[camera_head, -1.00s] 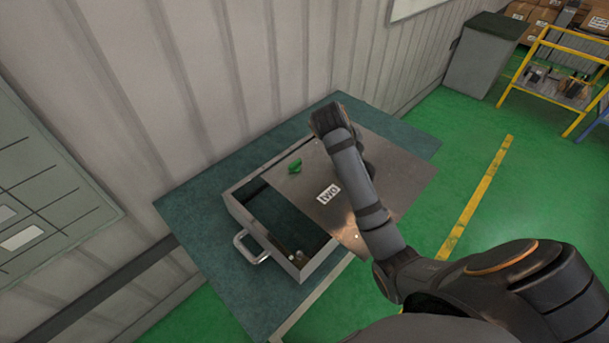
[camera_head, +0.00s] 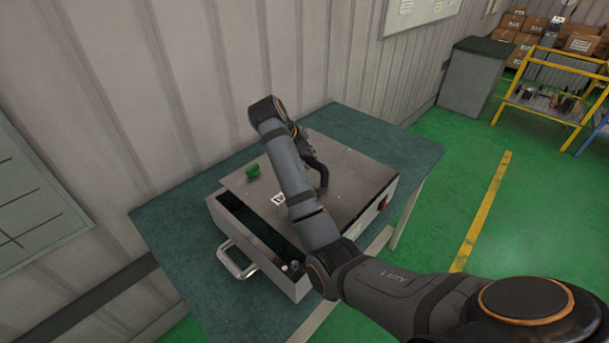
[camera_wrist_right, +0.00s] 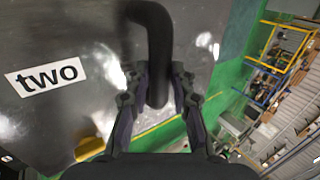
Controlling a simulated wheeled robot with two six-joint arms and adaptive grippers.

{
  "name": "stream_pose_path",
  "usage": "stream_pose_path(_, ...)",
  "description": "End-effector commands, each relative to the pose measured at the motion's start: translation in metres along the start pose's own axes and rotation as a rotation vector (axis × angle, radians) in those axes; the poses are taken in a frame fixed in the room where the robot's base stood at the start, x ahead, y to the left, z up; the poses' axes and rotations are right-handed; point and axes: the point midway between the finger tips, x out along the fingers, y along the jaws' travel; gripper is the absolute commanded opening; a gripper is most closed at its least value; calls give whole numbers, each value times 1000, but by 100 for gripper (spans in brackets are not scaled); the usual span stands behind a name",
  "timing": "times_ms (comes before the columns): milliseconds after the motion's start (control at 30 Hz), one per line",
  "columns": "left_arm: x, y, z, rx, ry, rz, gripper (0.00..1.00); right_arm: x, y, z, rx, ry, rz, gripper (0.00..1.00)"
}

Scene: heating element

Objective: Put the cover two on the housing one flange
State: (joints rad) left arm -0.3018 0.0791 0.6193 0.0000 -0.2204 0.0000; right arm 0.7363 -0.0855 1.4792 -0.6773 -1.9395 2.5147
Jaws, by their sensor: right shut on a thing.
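The label also shows in the right wrist view (camera_wrist_right: 45,77). My right gripper (camera_wrist_right: 158,98) is shut on the cover's black handle (camera_wrist_right: 155,45). The cover is over most of housing one (camera_head: 284,282), a grey open box with a metal handle (camera_head: 238,262). A strip of the box's left side is uncovered. My arm hides part of the label and plate. I cannot tell whether the cover touches the flange. My left gripper is out of view.
The housing stands on a dark green table (camera_head: 385,135) against a ribbed wall. Bare table lies behind and left of the box. A red part (camera_head: 382,204) shows on its right side. A yellow rack (camera_head: 545,90) stands far right.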

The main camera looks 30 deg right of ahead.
Motion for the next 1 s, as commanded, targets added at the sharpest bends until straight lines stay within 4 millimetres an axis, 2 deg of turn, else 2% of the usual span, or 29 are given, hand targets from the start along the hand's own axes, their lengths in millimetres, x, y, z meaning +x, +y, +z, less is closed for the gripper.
stream_pose_path(233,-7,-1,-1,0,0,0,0,2,2,7,2,-3,-3,0)
stream_pose_path(400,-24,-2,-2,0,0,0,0,20,15,8,2,-1,-4,0)
stream_pose_path(667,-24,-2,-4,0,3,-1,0,30,21,8,6,-6,-4,0)
stream_pose_path(700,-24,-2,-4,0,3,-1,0,31,23,8,3,-2,-1,25)
stream_pose_path(867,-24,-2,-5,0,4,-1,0,31,23,8,2,-2,-1,46)
stream_pose_path(1000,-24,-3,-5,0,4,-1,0,31,23,8,2,-2,-1,46)
